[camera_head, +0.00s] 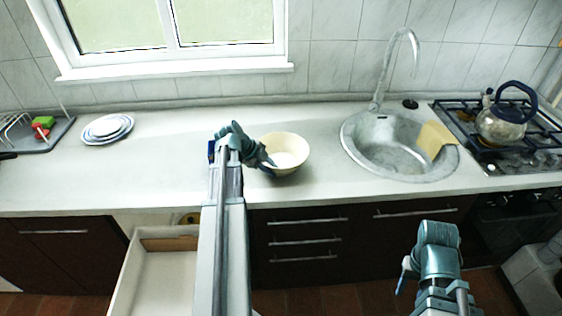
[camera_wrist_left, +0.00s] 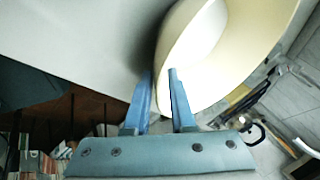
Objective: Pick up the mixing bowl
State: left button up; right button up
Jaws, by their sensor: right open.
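The cream mixing bowl (camera_head: 287,148) stands upright on the counter, near the middle of the head view. My left gripper (camera_head: 268,162) is at its left side, covering part of the near-left rim. In the left wrist view the bowl (camera_wrist_left: 245,30) fills the upper right, and its wall lies between the two close-set fingers of my left gripper (camera_wrist_left: 161,75). The fingers look closed on the wall; the contact itself is hard to see. My right gripper (camera_head: 404,275) is open, low at the right, in front of the cabinets and away from the bowl.
The sink (camera_head: 362,150) with its tall faucet and a yellow cloth (camera_head: 434,138) lies right of the bowl. A kettle (camera_head: 501,125) stands on the stove. Stacked plates (camera_head: 107,129) are at the left. An open drawer (camera_head: 160,280) juts out below. Counter left of the bowl is clear.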

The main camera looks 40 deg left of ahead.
pick_arm(q)
grip_shut()
dwell(1.1)
